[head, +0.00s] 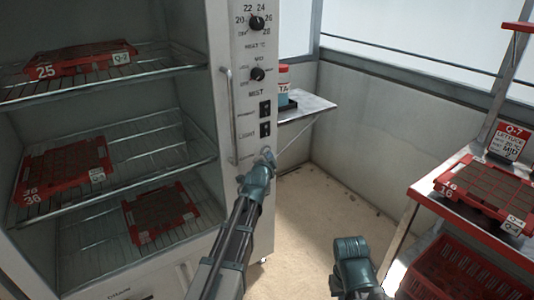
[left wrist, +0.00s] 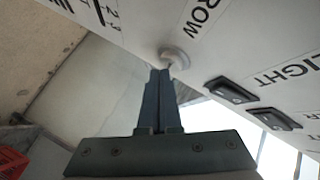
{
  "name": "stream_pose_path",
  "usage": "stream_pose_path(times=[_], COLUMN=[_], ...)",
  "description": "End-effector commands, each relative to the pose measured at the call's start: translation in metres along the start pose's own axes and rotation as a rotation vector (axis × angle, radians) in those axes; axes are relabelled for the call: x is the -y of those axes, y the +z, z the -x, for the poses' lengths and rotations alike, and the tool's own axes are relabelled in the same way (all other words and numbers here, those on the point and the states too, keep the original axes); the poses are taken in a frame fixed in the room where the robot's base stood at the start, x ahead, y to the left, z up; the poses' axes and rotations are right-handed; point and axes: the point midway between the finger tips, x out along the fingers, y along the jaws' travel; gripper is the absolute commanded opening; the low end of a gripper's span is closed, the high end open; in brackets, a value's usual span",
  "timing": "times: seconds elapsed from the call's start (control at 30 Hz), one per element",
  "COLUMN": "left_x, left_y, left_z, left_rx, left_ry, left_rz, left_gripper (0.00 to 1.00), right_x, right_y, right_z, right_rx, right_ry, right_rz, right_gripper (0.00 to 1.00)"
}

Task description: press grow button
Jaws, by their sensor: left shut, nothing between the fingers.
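The grow button is a round pale button (left wrist: 176,58) beside the letters "ROW" on the white cabinet panel in the left wrist view. My left gripper (left wrist: 162,72) is shut and empty, with its fingertips at the button's edge; I cannot tell whether they touch or press it. In the head view the left gripper (head: 267,158) reaches the lower part of the panel (head: 243,60), below the light switch (head: 265,130), and mostly hides the button. Part of my right arm's end (head: 352,252) shows at the bottom; its fingers cannot be made out.
Two dark switches (left wrist: 232,90) sit near the button, and two knobs (head: 257,74) are higher on the panel. A vertical handle (head: 228,115) runs left of the panel. Red trays (head: 66,165) lie on the cabinet's wire shelves. A bench with a red tray (head: 484,210) stands at right.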

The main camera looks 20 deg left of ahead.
Motion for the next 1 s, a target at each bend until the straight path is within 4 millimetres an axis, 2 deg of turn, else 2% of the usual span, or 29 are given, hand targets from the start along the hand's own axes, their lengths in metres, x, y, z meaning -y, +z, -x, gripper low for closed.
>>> stream_pose_path(times=[1.0], left_x=[0.0047], left_y=[0.0047], left_z=[-0.0065], left_rx=[0.0], left_ry=[0.0], left_rz=[0.001], left_gripper=[0.0], right_x=[0.0], right_y=[0.0], right_z=[0.0], right_rx=[0.0], right_ry=[0.0], right_rz=[0.0], right_gripper=[0.0])
